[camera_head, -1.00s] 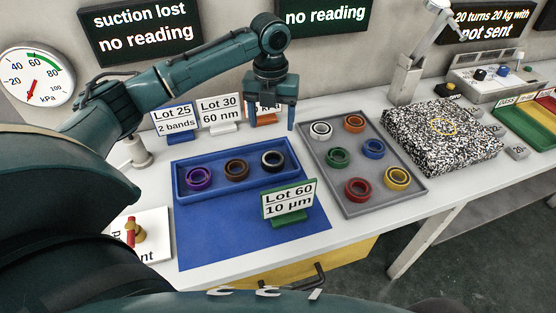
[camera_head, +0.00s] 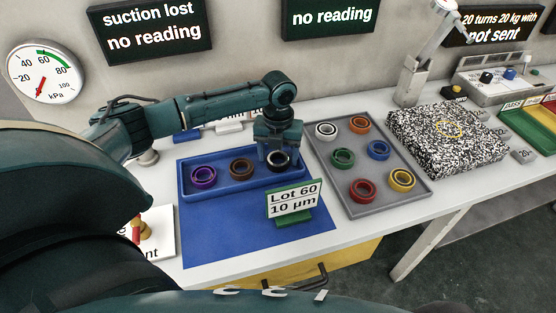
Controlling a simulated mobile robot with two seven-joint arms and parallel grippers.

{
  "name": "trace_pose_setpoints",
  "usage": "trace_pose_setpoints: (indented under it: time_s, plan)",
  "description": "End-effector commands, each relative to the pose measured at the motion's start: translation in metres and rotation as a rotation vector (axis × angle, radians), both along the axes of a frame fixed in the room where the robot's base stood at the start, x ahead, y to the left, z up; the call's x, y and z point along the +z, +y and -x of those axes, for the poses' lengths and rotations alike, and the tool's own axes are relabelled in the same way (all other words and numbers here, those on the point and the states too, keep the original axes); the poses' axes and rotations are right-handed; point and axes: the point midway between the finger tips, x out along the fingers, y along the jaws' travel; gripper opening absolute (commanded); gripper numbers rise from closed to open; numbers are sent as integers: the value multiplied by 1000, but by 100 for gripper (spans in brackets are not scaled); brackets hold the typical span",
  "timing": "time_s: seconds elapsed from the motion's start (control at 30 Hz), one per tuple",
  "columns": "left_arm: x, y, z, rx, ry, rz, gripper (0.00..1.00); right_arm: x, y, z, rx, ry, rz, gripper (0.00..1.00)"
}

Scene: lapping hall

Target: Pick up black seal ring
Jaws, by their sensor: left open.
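The black seal ring (camera_head: 278,165) lies in the right part of the blue tray (camera_head: 216,191), partly hidden by my gripper. My left gripper (camera_head: 279,158) is open and lowered over the ring, with its fingers at the ring's sides. I cannot tell whether the fingers touch it. A purple ring (camera_head: 204,177) and a brown ring (camera_head: 241,169) lie to its left in the same tray. My right gripper is not in view.
A Lot 60 sign (camera_head: 292,201) stands just in front of the blue tray. A grey tray (camera_head: 395,204) with several coloured rings is on the right, beside a speckled block (camera_head: 447,135). A red-handled valve (camera_head: 138,230) is at the left. The blue mat's (camera_head: 225,236) front is clear.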

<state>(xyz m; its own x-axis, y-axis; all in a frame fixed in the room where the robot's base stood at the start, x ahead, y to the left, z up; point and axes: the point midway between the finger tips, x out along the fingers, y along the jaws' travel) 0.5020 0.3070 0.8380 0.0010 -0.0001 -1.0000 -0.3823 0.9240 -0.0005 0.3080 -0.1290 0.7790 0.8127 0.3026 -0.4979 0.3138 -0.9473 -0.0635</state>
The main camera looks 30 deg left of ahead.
Motion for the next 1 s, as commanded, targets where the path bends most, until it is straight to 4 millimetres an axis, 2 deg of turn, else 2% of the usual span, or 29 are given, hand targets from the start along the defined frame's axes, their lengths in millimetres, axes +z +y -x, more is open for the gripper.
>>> trace_pose_setpoints:
  time_s: [0.1,0.53,0.8,0.87,1.0]
  plan:
    - [0,0,0,0,0,0,67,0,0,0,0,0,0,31]
    - [1,0,0,1,0,-1,32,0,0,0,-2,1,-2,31]
    - [5,0,0,1,-1,0,31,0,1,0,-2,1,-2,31]
    - [11,1,-1,1,-1,-2,31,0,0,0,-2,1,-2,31]
    - [37,1,-1,1,-4,0,31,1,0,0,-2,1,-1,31]
